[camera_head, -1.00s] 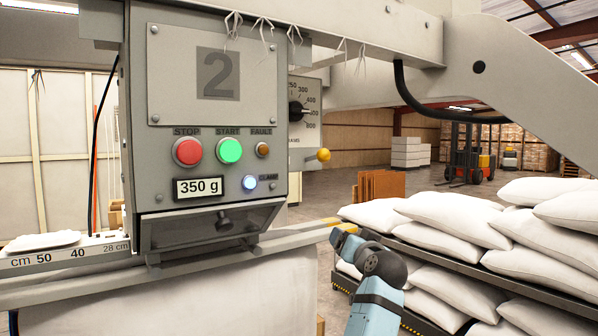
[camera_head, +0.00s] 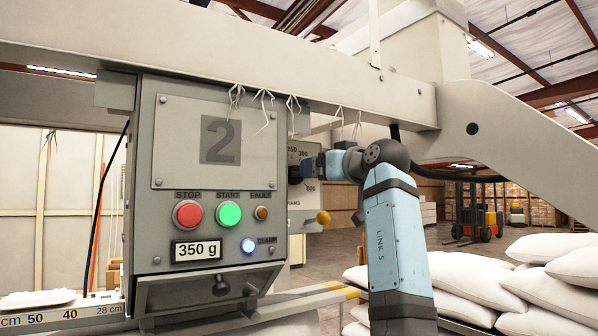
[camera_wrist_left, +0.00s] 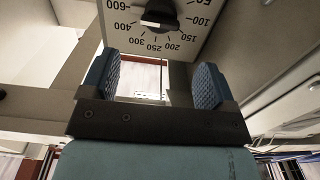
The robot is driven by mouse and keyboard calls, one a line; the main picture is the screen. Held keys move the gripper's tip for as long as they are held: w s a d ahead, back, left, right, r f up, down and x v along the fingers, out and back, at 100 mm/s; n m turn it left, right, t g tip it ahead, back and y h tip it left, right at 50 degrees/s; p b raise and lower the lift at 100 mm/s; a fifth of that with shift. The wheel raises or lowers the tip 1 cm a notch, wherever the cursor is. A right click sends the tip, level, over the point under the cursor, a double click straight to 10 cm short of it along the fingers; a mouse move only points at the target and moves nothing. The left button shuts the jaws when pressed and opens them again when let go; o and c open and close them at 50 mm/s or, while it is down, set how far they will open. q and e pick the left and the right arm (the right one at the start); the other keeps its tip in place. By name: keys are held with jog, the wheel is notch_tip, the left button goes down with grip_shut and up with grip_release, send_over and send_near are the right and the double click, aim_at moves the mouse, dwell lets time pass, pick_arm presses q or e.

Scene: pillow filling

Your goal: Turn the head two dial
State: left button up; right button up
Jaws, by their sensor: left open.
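The head two panel (camera_head: 212,185) carries a big "2" and a "350 g" display (camera_head: 197,249). On its right side is a white dial plate (camera_head: 294,153) with numbers. In the left wrist view the dial's black knob (camera_wrist_left: 161,14) shows at the top, cut off by the edge, with numbers upside down around it. Its white mark points to the picture's left, roughly toward 400. My left gripper (camera_head: 306,169) is at the dial face in the head view and partly covers it. In the wrist view my left gripper (camera_wrist_left: 153,82) has its blue-padded fingers apart with nothing between them. My right gripper is not in view.
Red, green and orange buttons (camera_head: 262,213) sit on the panel. A grey beam (camera_head: 340,85) runs above. White pillows (camera_head: 470,285) are stacked at the lower right.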

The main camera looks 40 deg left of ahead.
aim_at(296, 175)
pick_arm(q)
jog(key=p+x, duration=0.1)
jog(key=x, duration=0.9)
jog(key=shift+d, duration=0.1)
jog(key=shift+c, duration=0.2)
jog(key=c, duration=0.9)
